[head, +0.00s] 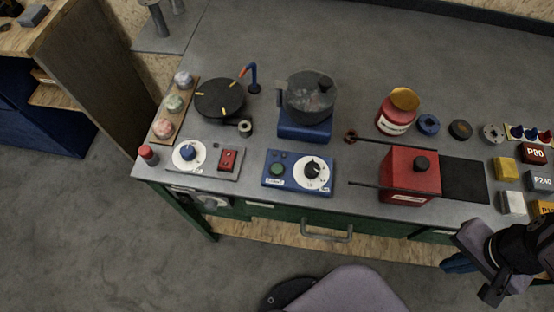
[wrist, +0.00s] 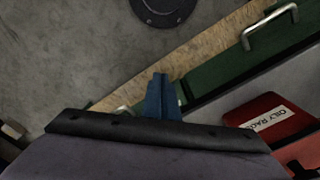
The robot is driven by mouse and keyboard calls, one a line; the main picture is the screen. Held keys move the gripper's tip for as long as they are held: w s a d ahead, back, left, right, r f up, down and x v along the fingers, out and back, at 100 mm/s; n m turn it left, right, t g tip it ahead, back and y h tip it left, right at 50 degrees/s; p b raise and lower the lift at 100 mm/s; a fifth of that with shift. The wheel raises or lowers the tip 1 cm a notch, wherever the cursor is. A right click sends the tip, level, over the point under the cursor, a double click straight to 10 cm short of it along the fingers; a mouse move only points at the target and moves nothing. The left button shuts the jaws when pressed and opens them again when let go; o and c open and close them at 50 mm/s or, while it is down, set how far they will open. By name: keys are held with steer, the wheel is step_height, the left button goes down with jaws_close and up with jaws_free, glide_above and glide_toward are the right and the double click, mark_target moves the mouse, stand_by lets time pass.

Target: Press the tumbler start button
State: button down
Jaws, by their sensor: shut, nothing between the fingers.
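A blue control box (head: 298,173) sits near the front edge of the bench in the head view. It has a green button (head: 277,169) at its left and a white dial with a black knob (head: 312,169) at its right; its labels are too small to read. Behind it is a blue-based machine (head: 304,128) with a dark see-through drum (head: 309,97), which looks like the tumbler. My gripper (head: 458,263) is well to the right of the box, off the bench's front edge. Its blue fingers (wrist: 162,84) are shut and empty in the wrist view. The button is outside the wrist view.
A grey panel (head: 205,172) with a blue knob and red switch (head: 228,160) lies left of the box. A red box (head: 410,174) with a black knob stands to the right. A drawer handle (head: 327,237) juts below the bench edge.

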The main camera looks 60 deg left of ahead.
steer(key=w+a+r+n+p, duration=0.1)
steer(key=w+a+r+p, duration=0.1)
steer(key=a+r+p, duration=0.9)
steer(key=a+b, duration=0.1)
steer(key=a, duration=0.1)
steer(key=s+a+n+h+b, duration=0.1)
steer(key=a, duration=0.1)
steer(key=a+n+b, duration=0.1)
steer(key=a, duration=0.1)
steer(key=shift+s+r, duration=0.25)
steer(key=shift+s, duration=0.15)
steer(key=s+a+r+n+t, duration=0.1)
steer(key=s+a+t, duration=0.3)
steer(key=s+a, duration=0.5)
steer(key=s+a+r+n+t, duration=0.2)
steer(key=s+a+t, duration=0.3)
steer(key=s+a, duration=0.4)
steer(key=a+n, duration=0.1)
steer(key=a, duration=0.2)
steer(key=shift+s+a+n+y, duration=0.2)
steer(key=shift+s+n+y, duration=0.1)
steer(key=shift+n, duration=0.1)
steer(key=shift+f, duration=0.2)
steer(key=b, duration=0.5)
glide_above(272, 171)
step_height(272, 171, down, 7)
steer(key=shift+f, duration=0.15)
steer(key=shift+f+b, duration=0.55)
steer(key=shift+f, duration=0.1)
